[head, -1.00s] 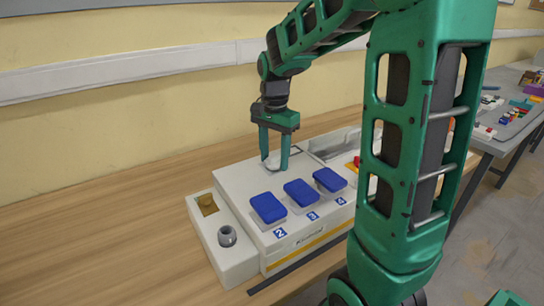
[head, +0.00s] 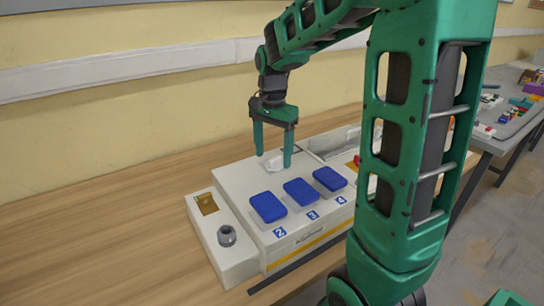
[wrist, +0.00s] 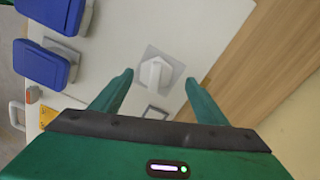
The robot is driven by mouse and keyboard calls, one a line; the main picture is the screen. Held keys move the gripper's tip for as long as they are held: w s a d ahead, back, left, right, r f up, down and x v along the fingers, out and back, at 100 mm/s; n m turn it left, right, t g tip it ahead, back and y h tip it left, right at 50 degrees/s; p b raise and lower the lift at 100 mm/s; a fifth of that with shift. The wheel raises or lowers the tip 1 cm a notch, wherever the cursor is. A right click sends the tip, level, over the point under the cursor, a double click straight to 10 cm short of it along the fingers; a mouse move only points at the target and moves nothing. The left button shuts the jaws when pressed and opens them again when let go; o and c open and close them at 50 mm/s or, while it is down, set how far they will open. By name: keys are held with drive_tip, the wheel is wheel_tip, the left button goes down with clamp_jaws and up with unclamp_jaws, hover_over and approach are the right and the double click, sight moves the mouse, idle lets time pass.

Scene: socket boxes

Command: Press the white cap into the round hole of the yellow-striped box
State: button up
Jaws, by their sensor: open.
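A white cap (wrist: 155,72) with a raised ridge sits on a grey square plate on top of the white box, seen between my fingers in the wrist view. In the head view the cap (head: 276,163) is small, below and between my fingertips. The white box (head: 236,182) carries a yellow stripe (head: 318,243) along its front. No open round hole shows; I cannot tell how deep the cap sits. My gripper (head: 273,162) is open and empty, with its fingers apart on either side above the cap. It also shows in the wrist view (wrist: 160,78).
Several blue covers (head: 268,206) stand on the box top beside numbers 2, 3 and 4. A side unit with a grey round socket (head: 227,235) adjoins it at left. My arm hides the box's right part. The wooden table (head: 90,240) is clear at left.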

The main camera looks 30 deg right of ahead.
wheel_tip(320, 180, up, 17)
drive_tip(key=shift+s, duration=0.3)
idle(0.4)
drive_tip(key=shift+d+f, duration=0.1)
drive_tip(key=shift+f, duration=0.05)
